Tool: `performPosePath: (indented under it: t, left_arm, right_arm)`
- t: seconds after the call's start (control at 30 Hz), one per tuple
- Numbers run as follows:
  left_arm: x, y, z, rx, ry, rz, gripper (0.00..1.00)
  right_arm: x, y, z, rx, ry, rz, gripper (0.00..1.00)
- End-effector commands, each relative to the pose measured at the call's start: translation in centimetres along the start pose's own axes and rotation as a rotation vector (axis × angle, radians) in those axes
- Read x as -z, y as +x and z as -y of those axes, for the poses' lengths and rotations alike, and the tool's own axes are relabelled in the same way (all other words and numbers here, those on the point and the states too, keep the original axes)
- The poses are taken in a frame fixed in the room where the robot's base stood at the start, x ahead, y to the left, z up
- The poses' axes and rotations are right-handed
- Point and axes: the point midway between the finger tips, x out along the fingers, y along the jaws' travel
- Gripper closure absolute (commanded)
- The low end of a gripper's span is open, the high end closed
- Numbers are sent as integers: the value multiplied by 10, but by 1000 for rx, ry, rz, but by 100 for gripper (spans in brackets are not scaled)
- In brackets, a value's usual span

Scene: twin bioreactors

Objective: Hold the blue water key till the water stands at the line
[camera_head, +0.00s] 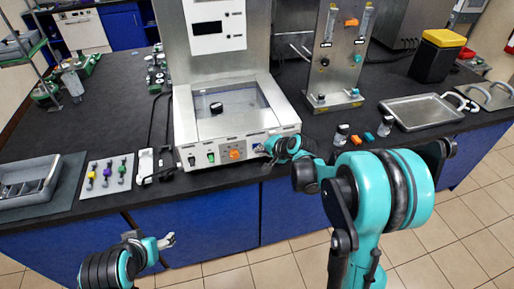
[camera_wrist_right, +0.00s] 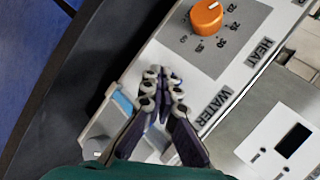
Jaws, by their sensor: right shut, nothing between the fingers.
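The white bath unit (camera_head: 187,125) stands on the bench, with a clear lid and a front panel. My right gripper (camera_head: 264,147) is shut and empty at the right end of that panel. In the right wrist view its closed fingertips (camera_wrist_right: 160,73) lie over the panel beside the WATER label (camera_wrist_right: 212,106). The water level and line cannot be made out. My left gripper (camera_head: 168,241) is in front of the bench, away from the unit.
An orange heat dial (camera_head: 235,154) and a green key (camera_head: 210,158) are on the same panel. A panel with coloured valves (camera_head: 107,173) and a grey tray (camera_head: 28,183) lie left. A metal tray (camera_head: 422,111), small bottles and a yellow-topped bin (camera_head: 436,60) stand right.

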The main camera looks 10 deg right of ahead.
Motion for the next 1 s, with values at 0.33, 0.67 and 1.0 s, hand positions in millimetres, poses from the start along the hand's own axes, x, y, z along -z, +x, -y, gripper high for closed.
performPosePath:
  t: [0.33, 0.67, 1.0]
  left_arm:
    - [0, 0, 0, 0, 0, 0, 32]
    - [0, 0, 0, 0, 0, 0, 32]
    - [-1, 1, 0, 0, 0, 0, 32]
  right_arm:
    - [0, 0, 0, 0, 0, 0, 100]
    - [-1, -1, -1, 0, 0, 0, 100]
    - [-8, -11, -8, 0, 0, 0, 100]
